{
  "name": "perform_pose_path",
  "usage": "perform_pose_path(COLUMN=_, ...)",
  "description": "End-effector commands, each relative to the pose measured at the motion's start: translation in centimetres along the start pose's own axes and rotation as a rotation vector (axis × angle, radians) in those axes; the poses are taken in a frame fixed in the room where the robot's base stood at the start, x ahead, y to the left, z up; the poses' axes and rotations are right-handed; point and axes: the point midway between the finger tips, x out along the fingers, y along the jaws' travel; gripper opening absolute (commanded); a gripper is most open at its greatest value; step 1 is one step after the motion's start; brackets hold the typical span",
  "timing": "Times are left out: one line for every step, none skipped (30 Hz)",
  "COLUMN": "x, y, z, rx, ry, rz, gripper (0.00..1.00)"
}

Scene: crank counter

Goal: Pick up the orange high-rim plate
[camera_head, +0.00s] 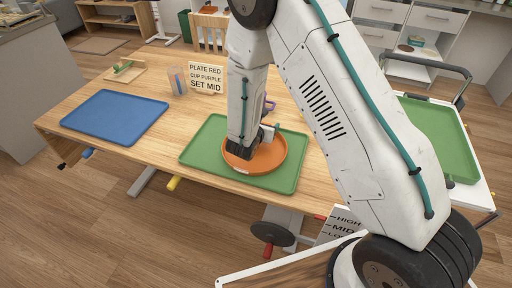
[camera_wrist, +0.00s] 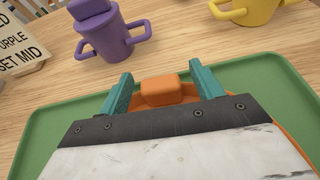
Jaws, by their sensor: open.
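The orange high-rim plate (camera_head: 271,157) lies on a green tray (camera_head: 205,148) on the wooden table. My gripper (camera_head: 268,134) is over the plate's far side, pointing down and away. In the wrist view, my gripper (camera_wrist: 160,76) has its two teal fingers spread apart. An orange raised tab (camera_wrist: 160,92), seemingly part of the plate, shows between the fingers with gaps on both sides. More of the plate's rim (camera_wrist: 285,140) shows at the right. My gripper hides much of the plate in the wrist view.
A purple two-handled cup (camera_wrist: 114,40) and a yellow cup (camera_wrist: 250,10) stand beyond the tray. A sign (camera_head: 205,80) reads PLATE RED, CUP PURPLE, SET MID. A blue tray (camera_head: 115,116) lies left. A crank wheel (camera_head: 272,234) is below the table's front; a cart with another green tray (camera_head: 440,130) stands right.

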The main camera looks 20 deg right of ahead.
Motion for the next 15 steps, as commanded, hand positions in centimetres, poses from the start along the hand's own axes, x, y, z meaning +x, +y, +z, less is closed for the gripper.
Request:
perform_pose_path(x=0.72, y=-0.07, z=-0.02, rx=0.001, ry=0.0, rz=-0.002, gripper=0.65)
perform_pose_path(x=0.98, y=-0.06, z=-0.01, rx=0.001, ry=0.0, rz=-0.002, gripper=0.65)
perform_pose_path(x=1.18, y=-0.04, z=-0.01, rx=0.001, ry=0.0, rz=-0.001, gripper=0.65)
perform_pose_path(x=1.24, y=-0.02, z=-0.01, rx=0.001, ry=0.0, rz=-0.001, gripper=0.65)
perform_pose_path(x=1.25, y=0.0, z=-0.01, rx=0.0, ry=0.0, rz=0.0, gripper=0.65)
perform_pose_path(x=1.22, y=0.01, z=0.0, rx=0.0, ry=0.0, rz=0.0, gripper=0.65)
perform_pose_path(x=1.2, y=0.01, z=0.0, rx=0.0, ry=0.0, rz=0.0, gripper=0.65)
perform_pose_path(x=1.2, y=0.01, z=0.0, rx=0.0, ry=0.0, rz=0.0, gripper=0.65)
perform_pose_path(x=1.19, y=0.0, z=0.01, rx=0.0, ry=0.0, rz=0.0, gripper=0.65)
perform_pose_path(x=1.19, y=0.0, z=0.01, rx=0.0, ry=0.0, rz=0.0, gripper=0.57)
perform_pose_path(x=1.19, y=0.0, z=0.01, rx=0.0, ry=0.0, rz=0.0, gripper=0.49)
perform_pose_path(x=1.18, y=0.0, z=0.01, rx=0.0, ry=0.0, rz=0.0, gripper=0.38)
perform_pose_path(x=1.18, y=0.0, z=0.01, rx=0.0, ry=0.0, rz=0.0, gripper=0.29)
perform_pose_path(x=1.17, y=0.0, z=0.01, rx=0.0, ry=0.0, rz=0.0, gripper=0.21)
perform_pose_path(x=1.17, y=0.0, z=0.01, rx=0.0, ry=0.0, rz=0.0, gripper=0.1)
